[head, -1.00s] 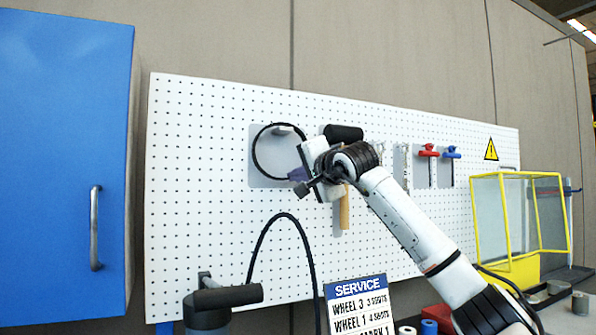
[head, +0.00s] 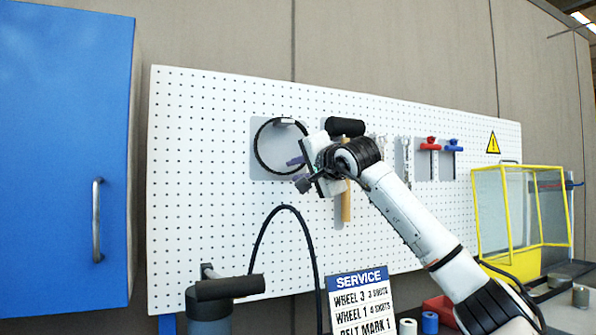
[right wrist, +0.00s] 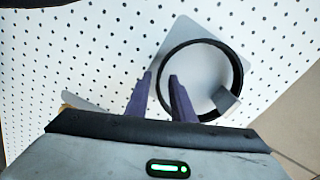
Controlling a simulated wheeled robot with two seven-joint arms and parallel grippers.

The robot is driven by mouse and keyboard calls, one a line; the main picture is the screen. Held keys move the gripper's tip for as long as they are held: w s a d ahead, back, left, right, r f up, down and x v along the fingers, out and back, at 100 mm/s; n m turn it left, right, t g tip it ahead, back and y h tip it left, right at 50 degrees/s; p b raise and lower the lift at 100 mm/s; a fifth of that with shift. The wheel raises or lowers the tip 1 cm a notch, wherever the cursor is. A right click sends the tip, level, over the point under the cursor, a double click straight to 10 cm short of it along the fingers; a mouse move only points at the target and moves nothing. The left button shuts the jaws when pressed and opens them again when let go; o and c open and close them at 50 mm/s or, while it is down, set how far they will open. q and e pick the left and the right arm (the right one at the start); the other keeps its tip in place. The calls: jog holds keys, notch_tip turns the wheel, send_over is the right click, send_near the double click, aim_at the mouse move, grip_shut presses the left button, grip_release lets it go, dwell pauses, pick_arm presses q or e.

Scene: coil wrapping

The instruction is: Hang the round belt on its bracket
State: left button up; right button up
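The round belt (head: 256,150) is a thin black ring. It hangs on the bracket (head: 285,121), a short light peg at the top of a grey backing plate on the pegboard. In the right wrist view the belt (right wrist: 240,75) lies flat in front of the plate, with the bracket (right wrist: 226,100) at its lower right. My right gripper (head: 294,172) is beside the belt's right edge. My left gripper is out of view.
A black-headed mallet (head: 345,127) hangs close behind my right gripper. Wrenches and red and blue-handled tools (head: 430,146) hang further right. A yellow-framed guard (head: 520,210) stands at right, a blue cabinet (head: 60,160) at left. A hose (head: 285,208) arcs below the belt.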

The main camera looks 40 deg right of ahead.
jog(key=b+v, duration=0.2)
jog(key=v, duration=0.8)
jog(key=shift+s, duration=0.15)
jog(key=shift+r, duration=0.1)
